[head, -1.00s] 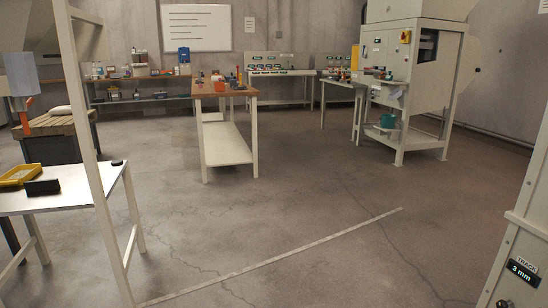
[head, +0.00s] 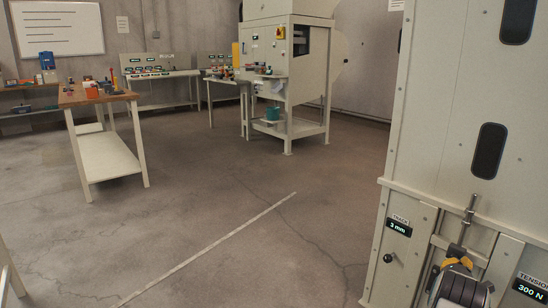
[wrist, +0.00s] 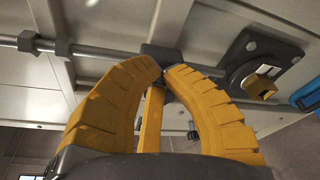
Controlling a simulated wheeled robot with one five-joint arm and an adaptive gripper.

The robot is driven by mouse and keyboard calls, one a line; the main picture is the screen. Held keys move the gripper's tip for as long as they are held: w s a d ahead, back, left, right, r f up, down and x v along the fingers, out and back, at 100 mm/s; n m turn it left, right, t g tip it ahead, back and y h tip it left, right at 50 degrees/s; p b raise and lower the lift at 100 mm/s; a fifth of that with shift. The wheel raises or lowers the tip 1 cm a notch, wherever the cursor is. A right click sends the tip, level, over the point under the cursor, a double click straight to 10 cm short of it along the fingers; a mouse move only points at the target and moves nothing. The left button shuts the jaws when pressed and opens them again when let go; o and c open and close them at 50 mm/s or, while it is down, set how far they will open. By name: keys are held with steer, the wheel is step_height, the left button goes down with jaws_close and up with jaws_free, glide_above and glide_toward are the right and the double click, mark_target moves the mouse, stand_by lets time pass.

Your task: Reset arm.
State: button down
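My gripper (head: 455,262) shows at the bottom right of the head view, in front of a pale machine cabinet (head: 440,130). In the wrist view my gripper's two ribbed yellow fingers (wrist: 163,68) arch inward, tips close together with a narrow gap. Their tips are at a dark block (wrist: 160,54) on a metal rod (wrist: 100,50). A flat yellow bar (wrist: 152,118) stands between the fingers. I cannot tell whether the fingers press on anything. No part is labelled as a reset arm.
The cabinet has a "TRACK" display reading 3 mm (head: 399,228), a "TENSION" display reading 300 N (head: 530,290) and a black-knobbed lever (head: 388,258). A wooden-topped table (head: 98,96) stands left. The middle floor is clear.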

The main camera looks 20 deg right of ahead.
steer(key=shift+s+d+r+b, duration=0.1)
steer(key=shift+s+b, duration=0.05)
steer(key=shift+b, duration=0.15)
steer(key=shift+r, duration=0.2)
